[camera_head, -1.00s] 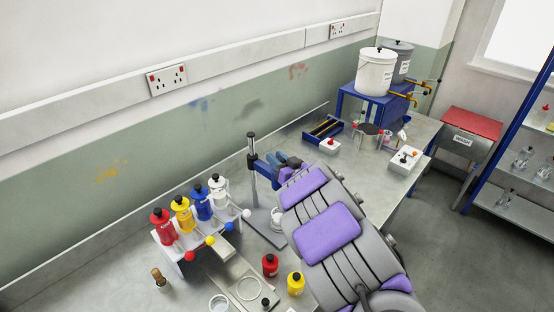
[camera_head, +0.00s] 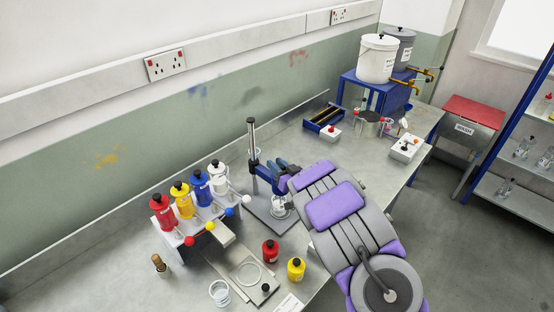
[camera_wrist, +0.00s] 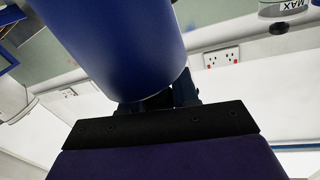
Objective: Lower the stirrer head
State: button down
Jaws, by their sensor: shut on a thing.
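The stirrer head (camera_head: 264,173) is blue and sits on the upright metal post (camera_head: 252,137) of a stand. Its dark collar is around the post, below the post's top. My gripper (camera_head: 284,172) reaches in from the right and is shut on the head. In the wrist view, a large blue cylinder, the stirrer head (camera_wrist: 115,40), fills the upper middle, right against my gripper (camera_wrist: 155,100). The fingertips are mostly hidden behind it. A clear glass vessel (camera_head: 279,206) stands on the stand's base (camera_head: 262,218) below the head. The stirrer's lower end is too small to make out.
A white rack (camera_head: 183,231) with red, yellow, blue and white bottles stands left of the stand. A red bottle (camera_head: 270,250) and a yellow bottle (camera_head: 296,268) stand in front. A blue tray (camera_head: 324,118) and white box (camera_head: 404,148) are farther back.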

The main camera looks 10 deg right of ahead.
jog(key=shift+f, duration=0.3)
jog(key=c, duration=0.9)
grip_release()
jog(key=shift+o, duration=0.2)
jog(key=shift+d, duration=0.1)
jog(key=p+v, duration=0.2)
jog(key=v, duration=1.5)
jog(key=shift+s+d, duration=0.1)
jog(key=shift+s, duration=0.05)
